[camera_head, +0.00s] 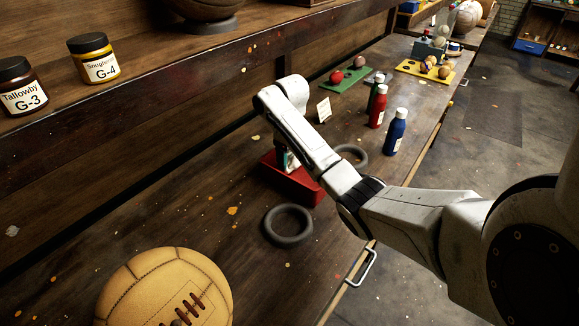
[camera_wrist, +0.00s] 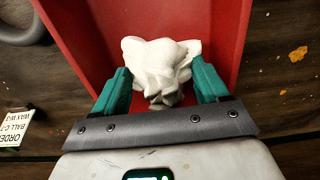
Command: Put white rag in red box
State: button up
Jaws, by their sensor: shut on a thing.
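The white rag (camera_wrist: 158,65) is a crumpled bundle between the teal fingers of my gripper (camera_wrist: 160,88) in the wrist view. My gripper is shut on it. The rag is over or inside the red box (camera_wrist: 212,22); I cannot tell whether it touches the box floor. In the head view the red box (camera_head: 313,192) stands on the workbench, partly covered by my arm. My gripper (camera_head: 288,163) points down into the box there, and the rag is mostly hidden.
A dark ring (camera_head: 288,226) lies in front of the box and another ring (camera_head: 352,155) behind it. A red bottle (camera_head: 378,108) and a blue bottle (camera_head: 396,133) stand farther back. A tan leather ball (camera_head: 165,290) is at the near left. A small card (camera_head: 323,109) stands behind the box.

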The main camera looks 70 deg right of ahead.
aim_at(289, 163)
jog(key=shift+w+d+f+p, duration=0.1)
jog(key=shift+f+p, duration=0.1)
jog(key=shift+f, duration=0.75)
jog(key=shift+w+f+p, duration=0.1)
jog(key=shift+f+p, duration=0.05)
jog(key=shift+f, duration=0.75)
jog(key=shift+f, duration=0.1)
jog(key=o, duration=1)
notch_tip(289, 163, up, 11)
jog(key=shift+r+p, duration=0.1)
jog(key=shift+p, duration=1.15)
jog(key=shift+r+p, duration=0.55)
jog(key=shift+p, duration=0.05)
